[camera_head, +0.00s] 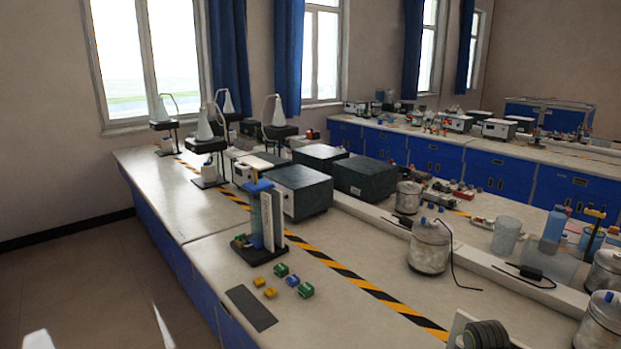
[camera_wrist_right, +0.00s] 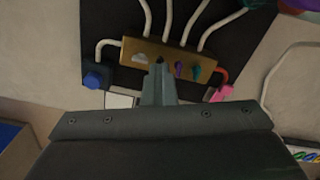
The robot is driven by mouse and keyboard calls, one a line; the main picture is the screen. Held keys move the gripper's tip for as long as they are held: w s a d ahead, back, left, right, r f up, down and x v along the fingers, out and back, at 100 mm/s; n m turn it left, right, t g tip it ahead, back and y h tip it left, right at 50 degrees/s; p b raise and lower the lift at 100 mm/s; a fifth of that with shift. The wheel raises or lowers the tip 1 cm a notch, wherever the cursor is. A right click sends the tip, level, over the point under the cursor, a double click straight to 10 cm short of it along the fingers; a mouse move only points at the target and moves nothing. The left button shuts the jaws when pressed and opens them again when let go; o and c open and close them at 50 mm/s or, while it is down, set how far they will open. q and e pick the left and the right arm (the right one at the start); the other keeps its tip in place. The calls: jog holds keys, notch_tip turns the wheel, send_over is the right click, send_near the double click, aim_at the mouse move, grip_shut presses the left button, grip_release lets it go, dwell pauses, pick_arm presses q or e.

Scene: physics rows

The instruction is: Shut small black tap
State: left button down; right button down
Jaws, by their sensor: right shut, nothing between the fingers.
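In the right wrist view a brass manifold block (camera_wrist_right: 168,56) is fixed to a black board (camera_wrist_right: 108,20), with several white tubes running from it. Small coloured knobs sit on and around it: a blue one (camera_wrist_right: 93,80), a purple one (camera_wrist_right: 179,68), a green one (camera_wrist_right: 196,73) and a pink one (camera_wrist_right: 220,92). My right gripper (camera_wrist_right: 159,66) is shut and empty, its tips over the front of the block. I cannot make out a small black tap; the fingers hide part of the block.
In the head view a long bench (camera_head: 215,250) carries a blue-topped stand (camera_head: 266,215), small green and yellow blocks, dark boxes (camera_head: 298,190) and a metal canister (camera_head: 429,245). A dark ribbed object (camera_head: 487,335) is cut off at the bottom edge. Floor is clear at left.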

jog(key=shift+r+m+p, duration=0.2)
jog(key=shift+m+p, duration=0.2)
jog(key=shift+p, duration=0.3)
jog(key=shift+m+p, duration=0.3)
jog(key=shift+p, duration=0.1)
jog(key=shift+f, duration=0.1)
jog(key=shift+f+m, duration=0.1)
jog(key=shift+m, duration=0.2)
jog(key=shift+r+m+p, duration=0.2)
jog(key=shift+m+p, duration=0.2)
jog(key=shift+p, duration=0.35)
jog(key=shift+m+p, duration=0.3)
jog(key=shift+f+m, duration=0.2)
jog(key=shift+m, duration=0.1)
